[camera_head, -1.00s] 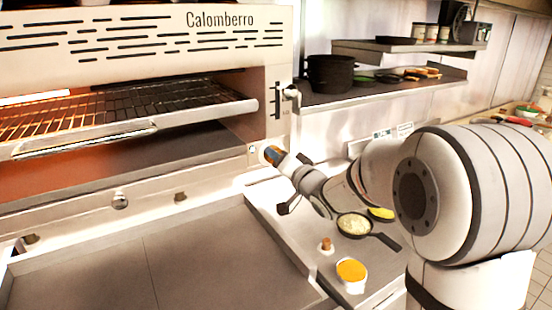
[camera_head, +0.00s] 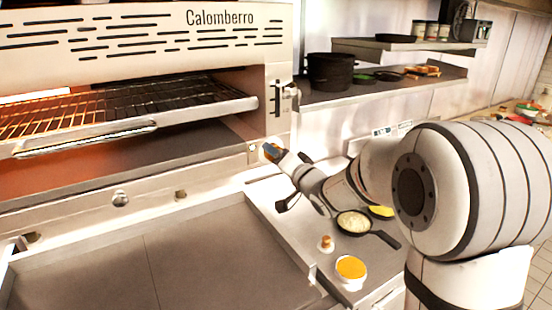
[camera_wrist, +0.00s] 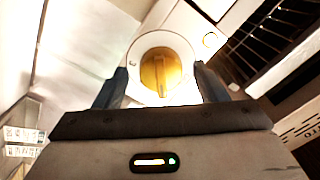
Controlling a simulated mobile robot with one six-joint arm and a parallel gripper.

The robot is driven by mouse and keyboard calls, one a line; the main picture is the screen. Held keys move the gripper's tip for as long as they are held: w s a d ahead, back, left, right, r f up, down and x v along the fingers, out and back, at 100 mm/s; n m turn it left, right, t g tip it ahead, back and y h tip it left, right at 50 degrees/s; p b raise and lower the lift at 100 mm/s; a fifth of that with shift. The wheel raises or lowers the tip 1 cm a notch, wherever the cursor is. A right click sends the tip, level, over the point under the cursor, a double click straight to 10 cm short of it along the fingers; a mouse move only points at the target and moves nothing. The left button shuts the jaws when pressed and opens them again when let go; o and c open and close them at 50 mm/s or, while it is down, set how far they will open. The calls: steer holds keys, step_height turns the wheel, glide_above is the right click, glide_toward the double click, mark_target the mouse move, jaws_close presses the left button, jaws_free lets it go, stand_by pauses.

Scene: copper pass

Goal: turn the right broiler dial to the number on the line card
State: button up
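The brass-coloured dial (camera_wrist: 160,72), with a raised bar across it, sits on a round white plate in the wrist view. My gripper (camera_wrist: 161,76) faces it, with one dark finger on each side and visible gaps to the dial. In the head view my gripper (camera_head: 271,152) is at the lower right front of the broiler (camera_head: 215,45), and mostly covers the dial. A printed card (camera_head: 392,129) stands by the wall behind my arm. Printed cards (camera_wrist: 22,142) also show at the left of the wrist view. I cannot read a number on them.
A lever (camera_head: 290,92) is on the broiler's right side above my gripper. The broiler rack (camera_head: 150,120) juts out to the left. Below, a small pan (camera_head: 354,222), a peg-like object (camera_head: 326,243) and an orange-filled cup (camera_head: 351,269) stand on the counter. The flat grey surface (camera_head: 180,260) is clear.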

steer(key=shift+r, duration=0.1)
steer(key=b+v, duration=0.2)
steer(key=v, duration=0.5)
steer(key=shift+s+d, duration=0.25)
steer(key=shift+s, duration=0.05)
